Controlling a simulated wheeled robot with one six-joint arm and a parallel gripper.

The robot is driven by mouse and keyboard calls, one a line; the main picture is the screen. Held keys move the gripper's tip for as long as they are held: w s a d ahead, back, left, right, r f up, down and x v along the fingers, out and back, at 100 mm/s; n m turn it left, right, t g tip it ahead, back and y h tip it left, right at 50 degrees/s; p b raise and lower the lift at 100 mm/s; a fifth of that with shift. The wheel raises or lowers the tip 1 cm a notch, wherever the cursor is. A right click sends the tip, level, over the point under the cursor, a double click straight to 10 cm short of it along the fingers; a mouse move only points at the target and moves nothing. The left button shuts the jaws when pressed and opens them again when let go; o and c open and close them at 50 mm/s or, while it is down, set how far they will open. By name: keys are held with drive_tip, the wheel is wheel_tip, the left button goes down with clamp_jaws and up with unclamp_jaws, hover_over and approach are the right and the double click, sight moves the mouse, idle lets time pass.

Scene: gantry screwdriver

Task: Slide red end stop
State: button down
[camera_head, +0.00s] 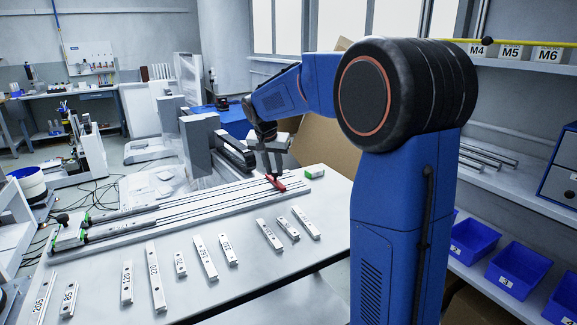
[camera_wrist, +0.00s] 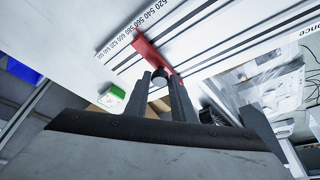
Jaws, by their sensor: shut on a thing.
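The red end stop (camera_head: 274,184) lies across the slotted rails of the gantry bed (camera_head: 200,199), near the far right end of the bed. In the wrist view the red end stop (camera_wrist: 155,55) spans the rails beside a printed scale with numbers near 600. My gripper (camera_head: 268,172) reaches down from the arm onto the end stop. In the wrist view the fingers of my gripper (camera_wrist: 166,76) are shut on a round dark part at the end stop; the exact contact is partly hidden.
A small green and white block (camera_head: 315,174) sits at the right end of the table, close to the end stop; it also shows in the wrist view (camera_wrist: 117,92). Several numbered metal bars (camera_head: 205,257) lie along the front of the table. A dark motor carriage (camera_head: 232,152) stands behind the rails.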

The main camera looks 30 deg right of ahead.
drive_tip(key=a, duration=0.6)
drive_tip(key=shift+a, duration=0.35)
drive_tip(key=c, duration=1.5)
unclamp_jaws()
drive_tip(key=v, duration=1.7)
drive_tip(key=shift+r, duration=0.25)
